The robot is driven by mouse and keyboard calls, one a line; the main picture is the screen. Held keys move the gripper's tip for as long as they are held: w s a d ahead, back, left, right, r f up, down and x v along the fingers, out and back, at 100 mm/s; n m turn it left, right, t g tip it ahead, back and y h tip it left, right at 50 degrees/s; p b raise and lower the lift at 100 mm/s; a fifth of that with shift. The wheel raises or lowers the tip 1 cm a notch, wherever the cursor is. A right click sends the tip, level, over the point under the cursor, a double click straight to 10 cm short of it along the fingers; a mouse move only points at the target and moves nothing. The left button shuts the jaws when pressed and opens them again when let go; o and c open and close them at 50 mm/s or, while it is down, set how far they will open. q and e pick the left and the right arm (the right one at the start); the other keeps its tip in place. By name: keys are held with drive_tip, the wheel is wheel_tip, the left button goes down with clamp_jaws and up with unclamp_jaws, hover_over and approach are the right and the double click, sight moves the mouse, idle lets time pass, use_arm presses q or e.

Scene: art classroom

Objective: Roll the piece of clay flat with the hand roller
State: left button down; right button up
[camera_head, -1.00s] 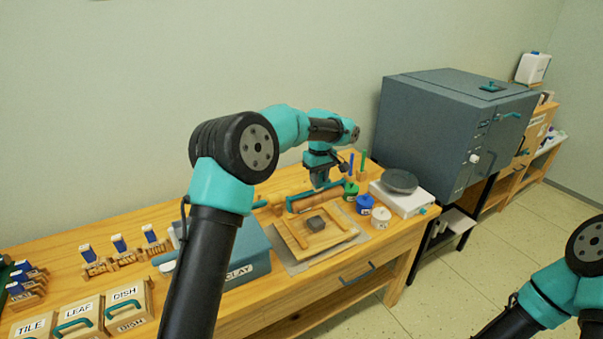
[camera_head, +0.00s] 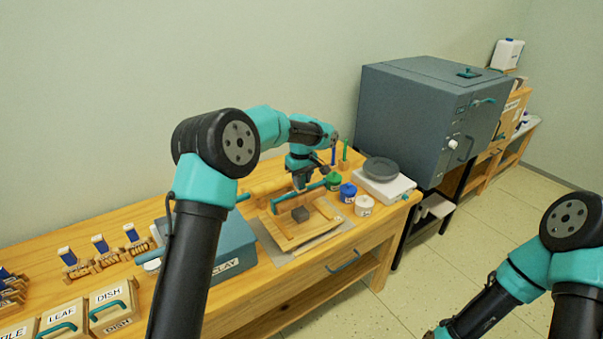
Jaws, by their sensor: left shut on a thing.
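My left gripper (camera_head: 299,183) is shut on the hand roller (camera_head: 299,199), a wooden cylinder with a long teal handle bar. It holds the roller over the back part of the wooden board (camera_head: 271,226), which has raised side strips. The piece of clay (camera_head: 300,215) is a small dark grey block on the board, just in front of and below the roller. I cannot tell whether the roller touches it.
A rolling pin (camera_head: 266,188) lies behind the board. Green, blue (camera_head: 348,192) and white jars and a scale (camera_head: 385,186) stand to the right. A blue-grey clay box (camera_head: 232,246) stands left. Labelled boxes (camera_head: 112,300) and a kiln (camera_head: 425,120) are farther off.

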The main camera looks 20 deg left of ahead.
sight(301, 191)
use_arm(q)
drive_tip(key=shift+f, duration=1.15)
drive_tip(key=shift+f, duration=0.65)
idle(0.5)
drive_tip(key=shift+s+d, duration=0.1)
drive_tip(key=shift+s+d+f, duration=0.25)
drive_tip(key=shift+s+d, duration=0.25)
drive_tip(key=shift+d, duration=0.05)
drive_tip(key=shift+a, duration=0.1)
drive_tip(key=shift+w+a, duration=0.45)
drive_tip(key=shift+w+a+r, duration=0.1)
drive_tip(key=shift+r, duration=0.1)
